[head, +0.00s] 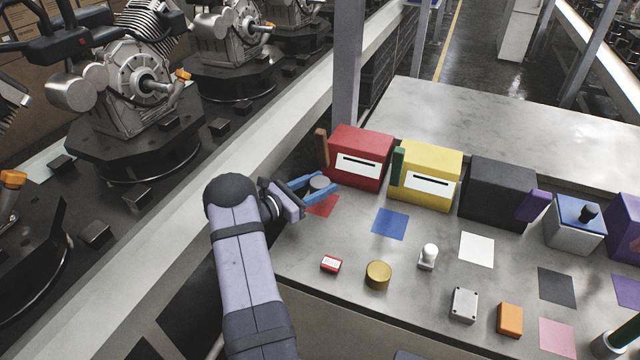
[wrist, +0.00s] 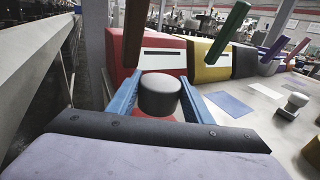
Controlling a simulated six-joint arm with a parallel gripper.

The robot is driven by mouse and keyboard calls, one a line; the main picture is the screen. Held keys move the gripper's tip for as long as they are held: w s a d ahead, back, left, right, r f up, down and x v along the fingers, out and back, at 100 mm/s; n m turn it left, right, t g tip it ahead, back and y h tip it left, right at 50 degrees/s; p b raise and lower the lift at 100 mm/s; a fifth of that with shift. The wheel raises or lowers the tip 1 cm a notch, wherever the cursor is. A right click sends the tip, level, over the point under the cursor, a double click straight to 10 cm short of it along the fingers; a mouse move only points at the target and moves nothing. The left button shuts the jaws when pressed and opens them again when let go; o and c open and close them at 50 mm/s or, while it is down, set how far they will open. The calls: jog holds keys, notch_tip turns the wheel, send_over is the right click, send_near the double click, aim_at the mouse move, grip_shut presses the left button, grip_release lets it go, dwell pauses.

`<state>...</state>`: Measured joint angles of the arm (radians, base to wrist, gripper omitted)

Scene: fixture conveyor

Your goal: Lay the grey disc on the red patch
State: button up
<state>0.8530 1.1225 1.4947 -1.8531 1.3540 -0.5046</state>
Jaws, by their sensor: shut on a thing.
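The grey disc (head: 319,183) is between the blue fingers of my gripper (head: 318,188), which is shut on it. The disc also shows in the wrist view (wrist: 158,94) as a short dark grey cylinder, upright between the fingertips. The red patch (head: 322,206) lies on the table in front of the red box, partly covered by my gripper in the head view. In the wrist view a strip of red (wrist: 152,117) shows just below the disc. I cannot tell whether the disc touches the patch.
A red box (head: 360,157) with a brown lever (head: 321,147) stands close behind my gripper. Yellow (head: 431,174) and black boxes (head: 497,193) stand to its right. A blue patch (head: 390,222), a brass cylinder (head: 378,275) and a small red block (head: 331,264) are on the table nearby.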

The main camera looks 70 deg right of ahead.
jog(key=shift+f+b, duration=1.1)
jog(key=shift+f, duration=0.45)
jog(key=shift+f, duration=0.25)
jog(key=o, duration=1.3)
jog(key=shift+o, duration=0.3)
jog(key=shift+f, duration=0.1)
jog(key=shift+a, duration=0.1)
